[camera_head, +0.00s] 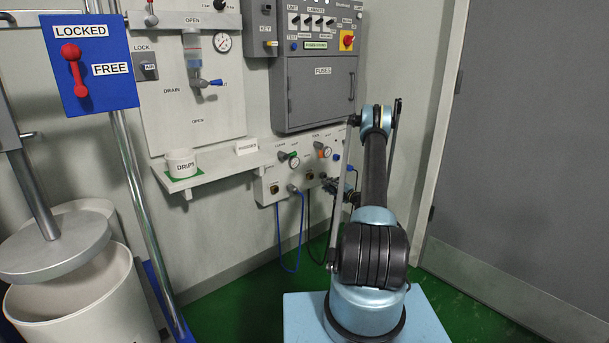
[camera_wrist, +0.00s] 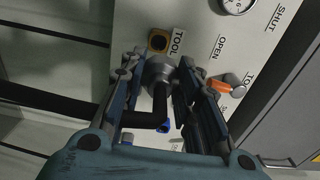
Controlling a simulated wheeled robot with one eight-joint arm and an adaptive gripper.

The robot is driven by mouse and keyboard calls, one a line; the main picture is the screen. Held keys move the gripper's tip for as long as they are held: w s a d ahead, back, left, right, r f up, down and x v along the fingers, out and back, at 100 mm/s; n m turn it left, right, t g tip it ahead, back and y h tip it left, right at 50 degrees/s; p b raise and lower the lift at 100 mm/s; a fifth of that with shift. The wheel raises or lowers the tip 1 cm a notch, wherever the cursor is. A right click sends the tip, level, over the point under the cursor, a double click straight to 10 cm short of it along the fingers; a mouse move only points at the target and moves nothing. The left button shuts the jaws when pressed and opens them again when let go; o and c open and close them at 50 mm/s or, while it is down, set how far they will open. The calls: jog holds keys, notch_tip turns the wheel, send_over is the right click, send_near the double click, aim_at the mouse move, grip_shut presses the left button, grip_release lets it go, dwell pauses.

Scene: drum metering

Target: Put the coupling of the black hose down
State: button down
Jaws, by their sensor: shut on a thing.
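The coupling (camera_wrist: 159,72) of the black hose is a grey metal cylinder in the wrist view. It sits between the two fingers of my gripper (camera_wrist: 157,82), which is shut on it. The black hose (camera_wrist: 146,119) runs back from it between the fingers; in the head view the black hose (camera_head: 308,230) hangs below the wall panel. My gripper (camera_head: 333,186) is small in the head view, close in front of the panel at its right end. The coupling's far end faces the panel; I cannot tell whether it touches.
The service panel (camera_head: 297,165) carries gauges and valves. In the wrist view a square brass-coloured port (camera_wrist: 158,41) lies beside the TOOL label, and an orange valve handle (camera_wrist: 219,86) is to the right. A blue hose (camera_head: 300,235) hangs left of the black one. A shelf (camera_head: 215,170) extends left.

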jog(key=s+a+r+m+t+h, duration=0.1)
jog(key=r+m+h, duration=0.1)
jog(key=r, duration=0.6)
jog(key=s+a+r+m+t+h, duration=0.1)
jog(key=a+r+m+h, duration=0.1)
jog(key=r+h, duration=0.3)
jog(key=s+a+r+m+t+h, duration=0.1)
jog(key=r+m+h, duration=0.2)
jog(key=r, duration=0.9)
jog(key=shift+a+r, duration=0.3)
jog(key=shift+a, duration=0.05)
jog(key=shift+s+a, duration=0.1)
jog(key=shift+a, duration=0.05)
